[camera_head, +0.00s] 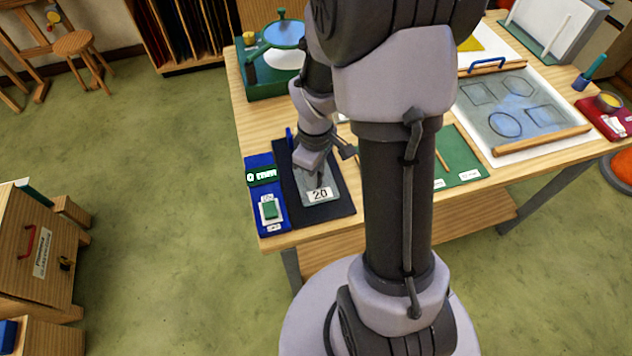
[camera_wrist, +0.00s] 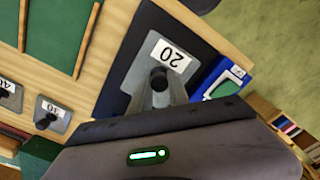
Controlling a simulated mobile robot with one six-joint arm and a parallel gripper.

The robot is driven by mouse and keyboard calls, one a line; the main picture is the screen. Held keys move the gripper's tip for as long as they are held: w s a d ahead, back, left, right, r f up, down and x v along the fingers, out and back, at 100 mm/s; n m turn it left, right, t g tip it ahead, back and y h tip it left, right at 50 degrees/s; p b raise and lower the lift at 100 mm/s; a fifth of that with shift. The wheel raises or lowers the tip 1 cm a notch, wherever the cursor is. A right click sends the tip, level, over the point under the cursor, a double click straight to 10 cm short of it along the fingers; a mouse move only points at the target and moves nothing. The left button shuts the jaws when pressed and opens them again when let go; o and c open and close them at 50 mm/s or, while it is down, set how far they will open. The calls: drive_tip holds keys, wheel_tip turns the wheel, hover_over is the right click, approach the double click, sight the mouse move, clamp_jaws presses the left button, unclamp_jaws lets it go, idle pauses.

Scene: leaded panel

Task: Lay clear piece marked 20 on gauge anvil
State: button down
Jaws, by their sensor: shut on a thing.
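The clear piece marked 20 (camera_head: 322,196) is a greyish see-through plate with a white label and a black knob. It also shows in the wrist view (camera_wrist: 146,50), label upside down. My gripper (camera_head: 319,180) is shut on the knob from above; in the wrist view its fingers (camera_wrist: 158,88) meet at the knob. The piece is over a dark pad (camera_head: 340,206) beside the blue gauge (camera_head: 263,199), whose display reads 0 mm. I cannot tell whether the piece touches the pad.
Pieces marked 30 (camera_wrist: 50,116) and 40 (camera_wrist: 8,96) lie beside the dark pad in the wrist view. A green mat (camera_head: 463,163), a light panel board (camera_head: 560,135) and a green stand (camera_head: 262,82) are on the bench. A small blue post (camera_head: 290,138) stands by the pad.

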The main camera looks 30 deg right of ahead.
drive_tip(key=shift+s+f+b, duration=0.1)
drive_tip(key=shift+f+b, duration=0.35)
drive_tip(key=shift+f, duration=1.15)
drive_tip(key=c, duration=1.2)
unclamp_jaws()
drive_tip(key=shift+c, duration=0.2)
wheel_tip(320, 180, up, 12)
drive_tip(key=p, duration=0.4)
wheel_tip(320, 180, up, 5)
drive_tip(key=m+t, duration=0.1)
drive_tip(key=m, duration=0.1)
hover_over(307, 189)
drive_tip(key=s+a+r+m+t+y, duration=0.2)
drive_tip(key=s+a+r+m+t, duration=0.2)
drive_tip(key=s+a+r+m, duration=0.4)
drive_tip(key=s+a+r, duration=0.3)
drive_tip(key=shift+a+r+t, duration=0.4)
